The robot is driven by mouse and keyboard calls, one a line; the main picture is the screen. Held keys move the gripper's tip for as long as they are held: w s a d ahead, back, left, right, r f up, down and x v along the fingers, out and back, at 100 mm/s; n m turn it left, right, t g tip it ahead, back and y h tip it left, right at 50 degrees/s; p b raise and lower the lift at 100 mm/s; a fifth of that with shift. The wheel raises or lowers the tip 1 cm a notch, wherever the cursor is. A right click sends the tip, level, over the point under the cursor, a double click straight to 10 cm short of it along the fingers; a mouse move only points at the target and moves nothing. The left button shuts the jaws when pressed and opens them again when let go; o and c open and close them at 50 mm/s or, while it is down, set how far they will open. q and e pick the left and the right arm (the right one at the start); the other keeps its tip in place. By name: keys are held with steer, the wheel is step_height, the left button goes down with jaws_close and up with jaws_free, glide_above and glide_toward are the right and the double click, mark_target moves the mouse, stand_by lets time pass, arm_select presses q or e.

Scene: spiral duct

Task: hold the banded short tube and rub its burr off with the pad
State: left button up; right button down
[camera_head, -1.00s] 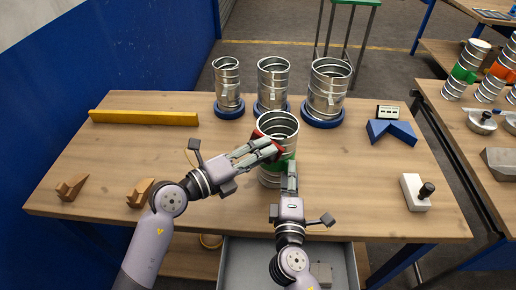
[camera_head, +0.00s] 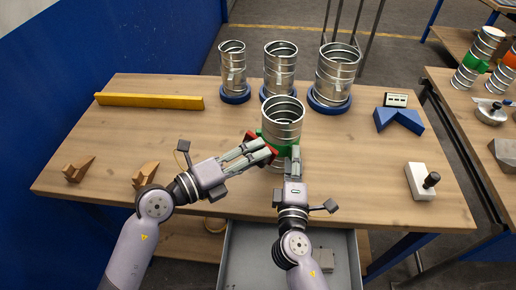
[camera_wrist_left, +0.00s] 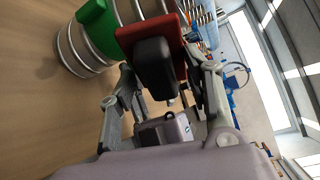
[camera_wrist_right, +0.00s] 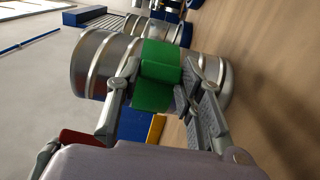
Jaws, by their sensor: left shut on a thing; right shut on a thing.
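The short tube (camera_head: 282,117) is a ribbed metal duct with a green band (camera_head: 287,148), upright near the middle of the table. My right gripper (camera_head: 291,156) is shut on the tube at its green band, which also shows between the fingers in the right wrist view (camera_wrist_right: 156,76). My left gripper (camera_head: 262,150) is shut on the pad, a red block with a dark grip (camera_wrist_left: 154,62). The red pad (camera_wrist_left: 150,35) lies against or very near the tube's side, by the green band. The burr cannot be made out.
Three taller ducts (camera_head: 279,66) stand in blue rings at the back. A yellow bar (camera_head: 150,101) lies back left, with wooden wedges (camera_head: 78,169) at front left. A blue angled block (camera_head: 399,120) and a white block with a black knob (camera_head: 420,181) are at right. An open drawer (camera_head: 250,250) is below.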

arm_select(q)
steer(key=shift+s+a, duration=0.15)
steer(key=shift+s, duration=0.1)
arm_select(e)
steer(key=shift+d, duration=0.1)
arm_select(q)
steer(key=s, duration=0.1)
steer(key=s+a, duration=0.1)
steer(key=shift+s+a, duration=0.2)
steer(key=shift+s, duration=0.15)
steer(key=shift+w, duration=0.1)
stand_by(0.4)
steer(key=shift+w+d, duration=0.55)
steer(key=shift+w, duration=0.45)
steer(key=shift+w+d, duration=0.5)
steer(key=shift+w, duration=0.5)
steer(key=shift+w+d, duration=0.55)
steer(key=shift+w, duration=0.45)
steer(key=shift+w+d, duration=0.25)
steer(key=shift+w, duration=0.2)
steer(key=shift+w+d, duration=0.2)
steer(key=shift+w, duration=0.25)
steer(key=shift+s+r, duration=0.1)
steer(key=shift+r, duration=1.95)
